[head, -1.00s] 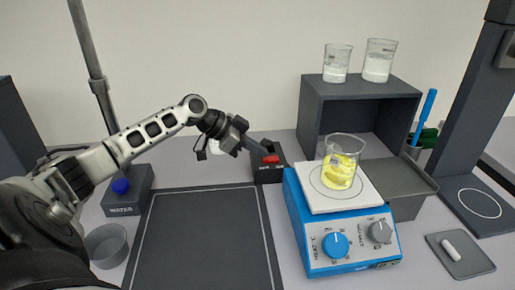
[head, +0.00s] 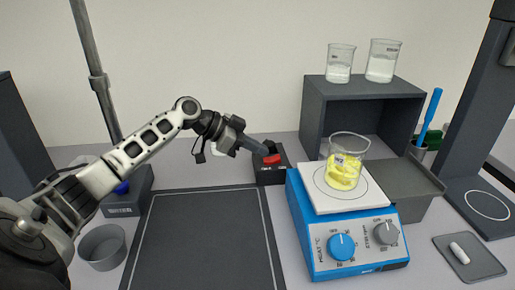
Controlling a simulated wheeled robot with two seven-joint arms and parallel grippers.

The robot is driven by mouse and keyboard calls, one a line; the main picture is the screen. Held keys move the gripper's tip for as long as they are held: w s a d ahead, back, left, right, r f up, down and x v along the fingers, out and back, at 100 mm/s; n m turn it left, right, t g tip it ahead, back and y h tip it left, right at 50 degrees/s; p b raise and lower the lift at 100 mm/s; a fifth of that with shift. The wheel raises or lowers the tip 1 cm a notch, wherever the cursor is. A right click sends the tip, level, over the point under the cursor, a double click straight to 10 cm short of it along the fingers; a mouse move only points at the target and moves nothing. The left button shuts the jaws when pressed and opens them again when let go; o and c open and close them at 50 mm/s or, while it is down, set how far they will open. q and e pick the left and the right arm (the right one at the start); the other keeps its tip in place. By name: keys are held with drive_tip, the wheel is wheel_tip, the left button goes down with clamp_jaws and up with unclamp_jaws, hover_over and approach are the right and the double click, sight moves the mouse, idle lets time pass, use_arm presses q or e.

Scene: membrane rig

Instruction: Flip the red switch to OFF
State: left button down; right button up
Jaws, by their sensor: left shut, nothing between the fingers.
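The red switch (head: 272,160) sits on top of a small dark box (head: 272,177) at mid-table, left of the blue hot plate. My left gripper (head: 263,151) comes in from the left, shut and empty, with its tips at the far left edge of the red switch. The tips look very close to it; I cannot tell whether they touch. They partly cover the switch, and its tilt and the box's lettering are too small to read surely. My right gripper is not in view.
The blue hot plate (head: 352,246) carries a beaker (head: 347,150) with yellow contents, close right of the switch box. A dark mat (head: 205,240) lies clear in front. A grey shelf (head: 317,110) with two beakers stands behind. A grey cup (head: 102,248) stands at left.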

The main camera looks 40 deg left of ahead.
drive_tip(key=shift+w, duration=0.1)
use_arm(q)
wheel_tip(320, 180, up, 5)
drive_tip(key=p, duration=0.4)
drive_tip(key=s+a+r+b, duration=0.1)
drive_tip(key=s+a+b, duration=0.3)
drive_tip(key=s+a, duration=0.2)
drive_tip(key=shift+s+a+r+b, duration=0.3)
drive_tip(key=shift+a+r+b, duration=0.05)
drive_tip(key=shift+a, duration=0.1)
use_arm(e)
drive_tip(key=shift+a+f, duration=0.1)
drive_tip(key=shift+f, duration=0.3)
use_arm(q)
wheel_tip(320, 180, up, 13)
drive_tip(key=p, duration=0.4)
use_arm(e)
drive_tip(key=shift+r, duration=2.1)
